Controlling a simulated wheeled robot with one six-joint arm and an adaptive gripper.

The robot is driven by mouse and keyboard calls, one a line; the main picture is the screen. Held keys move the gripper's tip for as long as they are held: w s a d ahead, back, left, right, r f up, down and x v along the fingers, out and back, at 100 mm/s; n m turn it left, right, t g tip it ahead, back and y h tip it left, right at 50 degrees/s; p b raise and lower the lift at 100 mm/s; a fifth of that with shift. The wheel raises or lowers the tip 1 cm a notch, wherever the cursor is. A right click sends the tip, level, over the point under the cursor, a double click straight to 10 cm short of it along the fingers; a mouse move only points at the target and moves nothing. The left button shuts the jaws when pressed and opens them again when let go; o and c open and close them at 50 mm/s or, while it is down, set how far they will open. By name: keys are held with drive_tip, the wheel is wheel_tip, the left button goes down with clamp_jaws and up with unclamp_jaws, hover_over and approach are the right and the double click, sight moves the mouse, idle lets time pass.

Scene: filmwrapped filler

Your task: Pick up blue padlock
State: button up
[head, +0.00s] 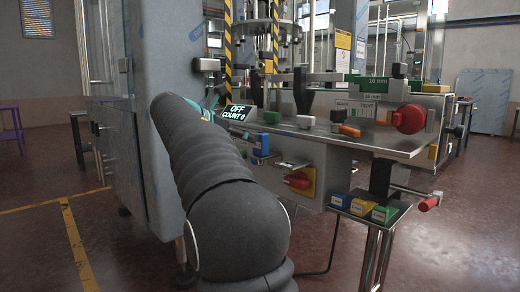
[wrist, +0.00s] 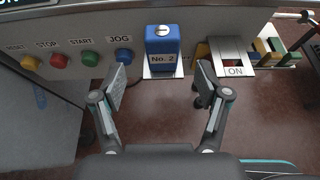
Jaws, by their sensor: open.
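A blue block marked "No. 2" with a round slotted disc on one face looks like the blue padlock (wrist: 163,44). In the wrist view it is at the top middle, on the grey machine panel beside the JOG button. No shackle shows. In the head view it appears as a small blue shape (head: 260,143) just right of my arm. My gripper (wrist: 162,78) is open and empty. Its fingers are spread on either side, a little short of the padlock in the picture, and do not visibly touch it.
Coloured buttons (wrist: 89,58) line the panel left of the padlock. An ON plate (wrist: 235,70) is close on the right, by a red switch handle (head: 298,180). A small shelf (head: 398,219) with blue, yellow and green blocks is lower right. A tall cabinet (head: 165,90) stands left.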

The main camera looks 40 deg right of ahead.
sight(261, 141)
drive_tip(key=shift+b+x, duration=0.75)
drive_tip(key=shift+x, duration=3.1)
drive_tip(key=shift+s+r, duration=0.1)
drive_tip(key=shift+s, duration=0.05)
drive_tip(key=shift+c, duration=0.2)
drive_tip(key=c, duration=1.3)
